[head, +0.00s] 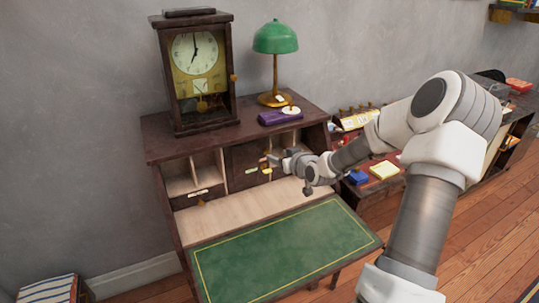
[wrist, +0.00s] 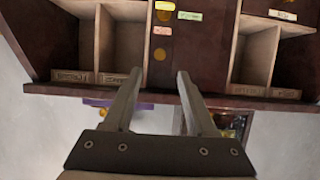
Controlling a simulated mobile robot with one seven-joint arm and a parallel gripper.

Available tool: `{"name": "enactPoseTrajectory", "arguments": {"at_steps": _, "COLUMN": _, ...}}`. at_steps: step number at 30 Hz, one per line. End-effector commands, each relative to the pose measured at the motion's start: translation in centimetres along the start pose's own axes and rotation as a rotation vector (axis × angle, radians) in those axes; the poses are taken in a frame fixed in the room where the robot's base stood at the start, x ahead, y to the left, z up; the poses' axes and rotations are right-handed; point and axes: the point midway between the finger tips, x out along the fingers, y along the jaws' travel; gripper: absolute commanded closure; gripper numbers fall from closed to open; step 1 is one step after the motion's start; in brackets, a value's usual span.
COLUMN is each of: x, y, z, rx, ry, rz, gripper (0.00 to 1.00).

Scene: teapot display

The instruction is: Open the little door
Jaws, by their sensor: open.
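The little door (head: 243,160) is a dark wooden panel in the middle of the desk's pigeonhole row, and it looks shut. In the wrist view the dark door (wrist: 205,52) carries a round brass knob (wrist: 160,54), and small coloured labels sit near it. My gripper (wrist: 159,74) is open and empty, its two fingers pointing at the panel with the knob roughly between their tips in the picture. I cannot tell whether they touch. In the head view my gripper (head: 272,163) is in front of the pigeonhole row and hides part of the door's right side.
Open pigeonholes (head: 190,177) flank the door. The green writing surface (head: 285,250) below is clear. A clock (head: 197,70), a green lamp (head: 275,40) and a purple item (head: 280,117) stand on top. A cluttered lower table (head: 375,185) stands to the right.

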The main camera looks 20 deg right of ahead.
Motion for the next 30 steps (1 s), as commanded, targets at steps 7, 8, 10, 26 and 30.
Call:
{"name": "enactPoseTrajectory", "arguments": {"at_steps": 7, "x": 4.9, "y": -0.1, "z": 0.1, "rx": -0.001, "ry": 0.000, "rz": -0.002, "gripper": 0.43}}
{"name": "enactPoseTrajectory", "arguments": {"at_steps": 8, "x": 5.3, "y": -0.1, "z": 0.1, "rx": 0.000, "ry": -0.001, "rz": -0.002, "gripper": 0.43}}
{"name": "enactPoseTrajectory", "arguments": {"at_steps": 10, "x": 6.2, "y": -0.1, "z": 0.0, "rx": 0.000, "ry": 0.000, "rz": -0.001, "gripper": 0.43}}
{"name": "enactPoseTrajectory", "arguments": {"at_steps": 26, "x": 8.0, "y": 0.0, "z": 0.0, "rx": -0.001, "ry": -0.001, "rz": 0.000, "gripper": 0.43}}
{"name": "enactPoseTrajectory", "arguments": {"at_steps": 30, "x": 8.0, "y": 0.0, "z": 0.0, "rx": -0.001, "ry": -0.001, "rz": 0.000, "gripper": 0.66}}
